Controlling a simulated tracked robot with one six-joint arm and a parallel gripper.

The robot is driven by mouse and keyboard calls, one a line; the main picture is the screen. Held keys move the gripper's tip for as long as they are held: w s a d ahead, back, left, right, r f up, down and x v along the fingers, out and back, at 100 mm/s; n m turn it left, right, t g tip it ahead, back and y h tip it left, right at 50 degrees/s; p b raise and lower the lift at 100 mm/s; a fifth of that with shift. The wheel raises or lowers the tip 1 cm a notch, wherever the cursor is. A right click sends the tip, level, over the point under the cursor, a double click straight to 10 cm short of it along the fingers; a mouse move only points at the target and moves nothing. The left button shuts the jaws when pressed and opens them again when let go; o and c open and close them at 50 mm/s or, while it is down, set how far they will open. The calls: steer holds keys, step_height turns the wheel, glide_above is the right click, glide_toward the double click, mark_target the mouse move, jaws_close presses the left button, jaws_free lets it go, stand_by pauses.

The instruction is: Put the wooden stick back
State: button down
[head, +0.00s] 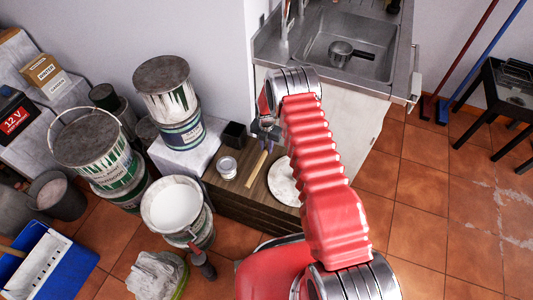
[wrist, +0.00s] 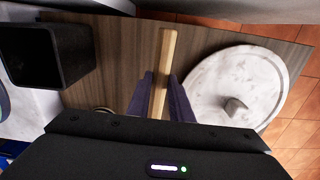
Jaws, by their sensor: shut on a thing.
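The wooden stick (wrist: 166,58) is a pale, narrow bar seen in the wrist view over the brown wooden top. My gripper (wrist: 161,80) is shut on it, with one dark finger on each side. Its near end is hidden behind the gripper body. In the head view the stick (head: 256,169) slants down and left below my gripper (head: 266,136). I cannot tell whether the stick touches the wooden top or is held just above it.
A black square cup (wrist: 48,58) stands left of the stick, and a white round slab (wrist: 215,72) with a small grey block lies right. A small jar (head: 227,167) stands on the wooden top (head: 228,193). An open white paint tin (head: 178,208) and stacked tins stand left. A sink (head: 340,38) is behind.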

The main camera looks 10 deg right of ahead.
steer(key=shift+f, duration=2.35)
steer(key=c, duration=1.6)
jaws_free()
steer(key=shift+f, duration=0.1)
step_height(320, 180, up, 14)
steer(key=shift+a+f, duration=0.1)
steer(key=shift+f, duration=0.05)
